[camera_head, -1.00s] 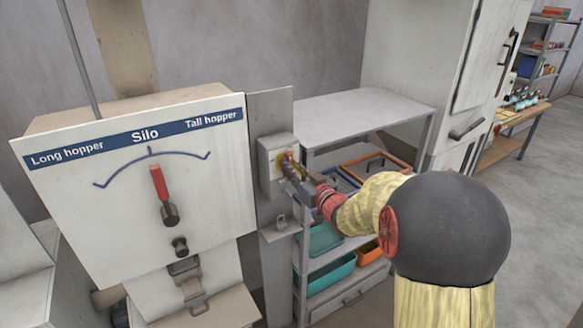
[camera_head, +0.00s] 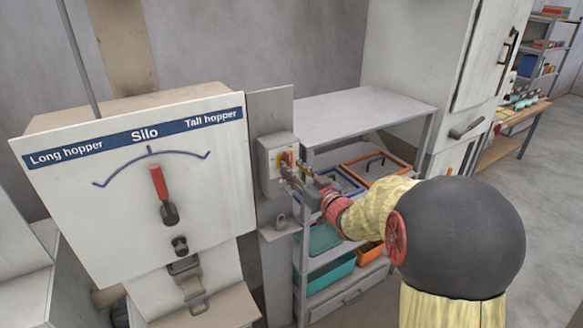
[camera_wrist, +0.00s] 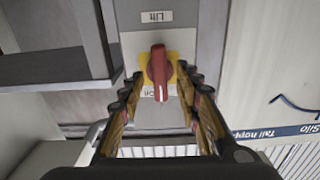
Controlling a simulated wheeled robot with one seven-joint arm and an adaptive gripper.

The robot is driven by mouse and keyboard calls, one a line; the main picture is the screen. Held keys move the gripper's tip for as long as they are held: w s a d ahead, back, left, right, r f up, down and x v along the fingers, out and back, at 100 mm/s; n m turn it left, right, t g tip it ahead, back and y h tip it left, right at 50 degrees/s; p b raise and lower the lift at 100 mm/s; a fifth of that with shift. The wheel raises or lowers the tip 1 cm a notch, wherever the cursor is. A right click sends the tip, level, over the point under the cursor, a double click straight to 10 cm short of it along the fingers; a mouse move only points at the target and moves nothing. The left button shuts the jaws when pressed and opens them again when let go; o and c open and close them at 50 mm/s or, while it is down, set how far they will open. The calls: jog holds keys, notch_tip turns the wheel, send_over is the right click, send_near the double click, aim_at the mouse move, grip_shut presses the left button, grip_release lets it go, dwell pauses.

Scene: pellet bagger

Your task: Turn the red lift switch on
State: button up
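The red lift switch (camera_wrist: 158,68) is a rotary knob on a yellow plate, fixed to a grey box (camera_head: 268,163) right of the silo panel. The "Lift" label (camera_wrist: 157,16) is at the opposite side. In the head view the red switch (camera_head: 287,156) is partly visible beyond my gripper (camera_head: 297,173). My gripper is open, with one finger on each side of the knob in the wrist view, clear gaps between, and holds nothing.
The silo panel (camera_head: 130,215) with its own red-handled lever (camera_head: 160,183) stands left of the box. A padlock-like part (camera_head: 281,220) hangs below the box. A metal shelf (camera_head: 360,114) with trays and bins stands close on the right.

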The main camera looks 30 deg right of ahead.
jog(key=s, duration=1)
jog(key=shift+d, duration=0.15)
jog(key=shift+f, duration=0.1)
